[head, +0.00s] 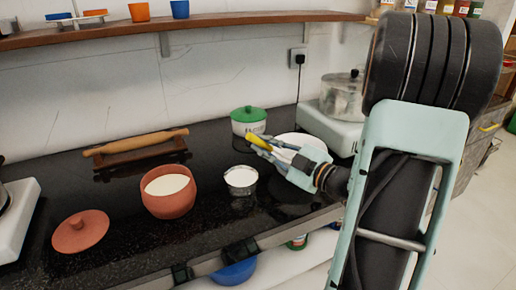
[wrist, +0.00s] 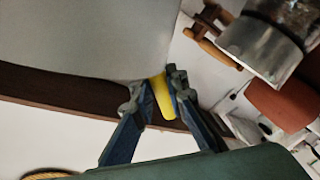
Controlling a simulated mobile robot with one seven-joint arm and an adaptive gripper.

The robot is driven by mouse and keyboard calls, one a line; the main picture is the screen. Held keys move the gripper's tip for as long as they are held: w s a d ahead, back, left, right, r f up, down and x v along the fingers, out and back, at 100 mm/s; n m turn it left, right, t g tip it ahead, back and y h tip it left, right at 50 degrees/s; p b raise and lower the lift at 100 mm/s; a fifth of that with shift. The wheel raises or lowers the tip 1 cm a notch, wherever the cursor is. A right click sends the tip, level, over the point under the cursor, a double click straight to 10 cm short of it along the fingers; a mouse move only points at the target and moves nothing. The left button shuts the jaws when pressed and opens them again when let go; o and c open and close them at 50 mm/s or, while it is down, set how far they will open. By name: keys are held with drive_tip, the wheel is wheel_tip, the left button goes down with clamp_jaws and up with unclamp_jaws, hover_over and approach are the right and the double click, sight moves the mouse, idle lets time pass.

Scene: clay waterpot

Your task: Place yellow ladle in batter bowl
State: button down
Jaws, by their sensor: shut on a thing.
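My gripper (head: 264,145) is above the right part of the black counter, its fingers pointing left. It is shut on a yellow thing, which I take for the yellow ladle (head: 257,141). In the wrist view the yellow piece (wrist: 162,98) sits between the two fingertips (wrist: 154,92); most of the ladle's shape is hidden. An open terracotta pot (head: 168,205) with white contents stands left of the gripper. A small metal bowl (head: 241,190), also with white contents, stands nearer, below and left of the fingertips. Which is the batter bowl, I cannot tell.
A terracotta lid (head: 80,231) lies at front left. A rolling pin (head: 140,142) rests on a stand behind. A green-lidded white pot (head: 249,129) and a white plate (head: 297,139) are near the gripper. A steel pot (head: 343,98) stands on the right stove.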

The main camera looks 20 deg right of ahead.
drive_tip(key=shift+f, duration=0.1)
drive_tip(key=shift+f, duration=0.2)
drive_tip(key=c, duration=1.9)
unclamp_jaws()
drive_tip(key=shift+c, duration=0.2)
drive_tip(key=shift+s, duration=0.15)
